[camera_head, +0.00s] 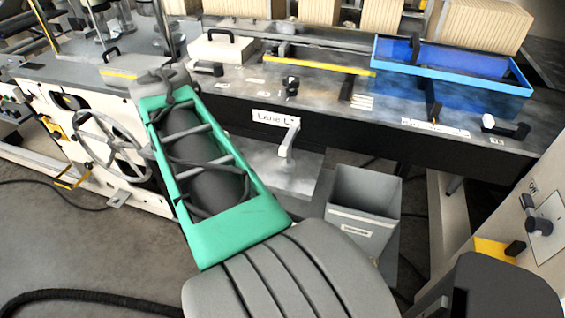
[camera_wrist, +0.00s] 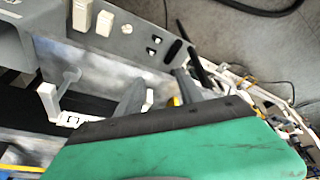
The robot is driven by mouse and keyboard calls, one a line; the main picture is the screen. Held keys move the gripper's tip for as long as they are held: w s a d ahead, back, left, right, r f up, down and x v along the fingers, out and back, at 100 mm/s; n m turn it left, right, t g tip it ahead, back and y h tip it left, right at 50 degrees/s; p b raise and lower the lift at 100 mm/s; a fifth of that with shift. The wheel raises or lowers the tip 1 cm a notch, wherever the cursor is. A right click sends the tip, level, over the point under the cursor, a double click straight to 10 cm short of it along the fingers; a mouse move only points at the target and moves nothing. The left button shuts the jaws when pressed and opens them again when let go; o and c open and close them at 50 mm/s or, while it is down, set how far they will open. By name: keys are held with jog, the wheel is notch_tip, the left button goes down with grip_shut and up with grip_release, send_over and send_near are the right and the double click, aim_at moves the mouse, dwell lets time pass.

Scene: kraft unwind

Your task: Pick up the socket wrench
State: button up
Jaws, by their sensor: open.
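I cannot make out the socket wrench for certain in either view. In the head view, several small dark items lie on the bench top (camera_head: 330,95), among them a dark piece (camera_head: 290,86) near the middle and a black-and-white piece (camera_head: 505,127) at the right; they are too small to name. My gripper (camera_wrist: 158,88) shows in the wrist view as two grey fingers standing apart beyond the dark edge of my green wrist. It is open, and I see nothing held between the fingers. In the head view my own arm hides the gripper.
A blue tray (camera_head: 470,95) sits at the bench's right. A yellow bar (camera_head: 320,65) lies along the bench. A handwheel (camera_head: 112,145) is on the left machine. A grey bin (camera_head: 365,200) stands below the bench front. Open floor (camera_head: 60,230) lies at lower left.

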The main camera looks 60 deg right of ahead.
jog(key=s+d+r+m, duration=0.25)
jog(key=s+d, duration=0.25)
jog(key=d, duration=0.4)
jog(key=r+m+g+h+b, duration=0.1)
jog(key=r+m+g, duration=0.1)
jog(key=m, duration=0.3)
send_over(289, 136)
jog(key=a, duration=0.2)
jog(key=shift+a+f, duration=0.15)
jog(key=x, duration=0.7)
jog(key=shift+s+f, duration=0.25)
jog(key=shift+h, duration=0.3)
grip_shut()
jog(key=shift+r, duration=0.1)
